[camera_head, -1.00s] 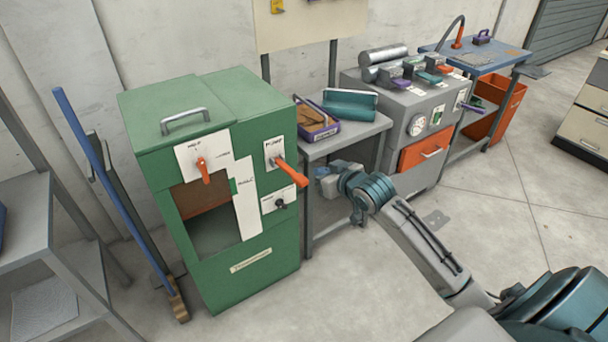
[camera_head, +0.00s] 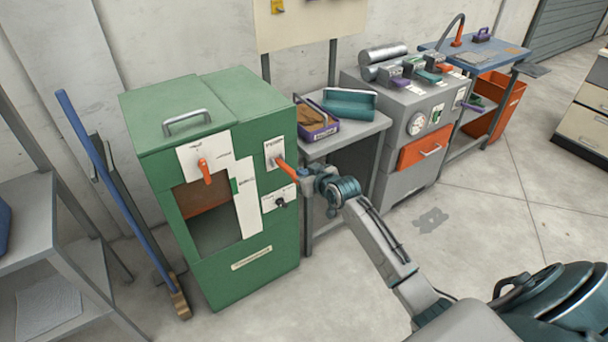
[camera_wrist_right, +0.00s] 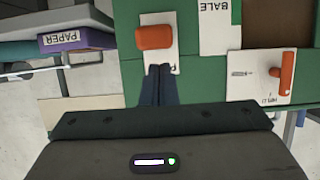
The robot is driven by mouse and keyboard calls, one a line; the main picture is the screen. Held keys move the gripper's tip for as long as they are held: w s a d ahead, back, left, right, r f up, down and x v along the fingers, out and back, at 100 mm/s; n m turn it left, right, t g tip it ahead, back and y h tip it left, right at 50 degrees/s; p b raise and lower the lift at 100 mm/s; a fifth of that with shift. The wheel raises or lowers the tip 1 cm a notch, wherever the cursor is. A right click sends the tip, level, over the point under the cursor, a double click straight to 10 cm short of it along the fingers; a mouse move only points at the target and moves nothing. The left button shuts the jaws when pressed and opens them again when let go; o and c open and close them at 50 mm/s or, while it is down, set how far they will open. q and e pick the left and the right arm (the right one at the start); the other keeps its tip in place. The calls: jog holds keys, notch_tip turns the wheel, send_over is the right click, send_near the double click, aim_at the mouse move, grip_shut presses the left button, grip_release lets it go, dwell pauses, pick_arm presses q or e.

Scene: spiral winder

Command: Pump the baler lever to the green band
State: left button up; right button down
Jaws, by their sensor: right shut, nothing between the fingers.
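The green baler (camera_head: 237,262) stands at left in the head view. Its orange pump lever (camera_head: 288,169) sticks out of a white plate on the front, its outer end partly hidden by my gripper. The lever also shows in the right wrist view (camera_wrist_right: 154,37). My right gripper (camera_head: 304,180) is shut and empty beside the lever. In the wrist view its fingertips (camera_wrist_right: 159,70) lie just below the lever in the picture; contact cannot be told. A white gauge strip (camera_head: 246,200) has a small green band (camera_head: 234,186) at its left edge. My left gripper is not in view.
A second orange lever (camera_head: 205,172) and a black knob (camera_head: 281,202) are on the baler front. A table with a purple tray (camera_head: 318,132) stands close on its right. A blue-handled broom (camera_head: 107,180) leans at left. The floor in front is clear.

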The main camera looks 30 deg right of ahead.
jog(key=shift+s+f, duration=0.1)
jog(key=shift+f, duration=0.45)
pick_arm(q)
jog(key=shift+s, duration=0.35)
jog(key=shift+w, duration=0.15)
